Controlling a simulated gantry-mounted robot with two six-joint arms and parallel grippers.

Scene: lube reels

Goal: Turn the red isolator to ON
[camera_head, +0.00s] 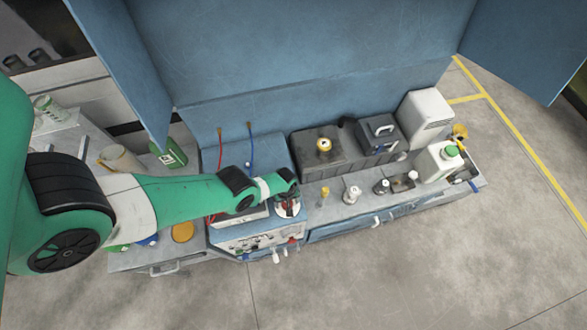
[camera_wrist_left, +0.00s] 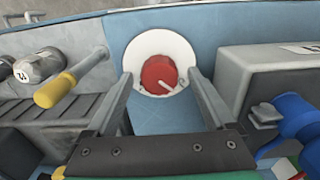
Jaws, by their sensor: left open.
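The red isolator (camera_wrist_left: 153,70) is a round red knob on a white disc (camera_wrist_left: 160,41), on a blue panel, in the left wrist view. A pale pointer mark on the knob slants to the lower right. My left gripper (camera_wrist_left: 160,78) is open, with one finger on each side of the knob. Whether the fingers touch it I cannot tell. In the head view my left gripper (camera_head: 287,198) reaches over the blue unit from the left and largely hides what lies beneath it. My right gripper is not in view.
Left of the knob are a yellow-handled lever (camera_wrist_left: 55,90) and grey cylindrical fittings (camera_wrist_left: 40,66). To the right are a grey box (camera_wrist_left: 262,75) and a blue fitting (camera_wrist_left: 295,115). The head view shows a white jug (camera_head: 437,163) and small containers along the bench's right half.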

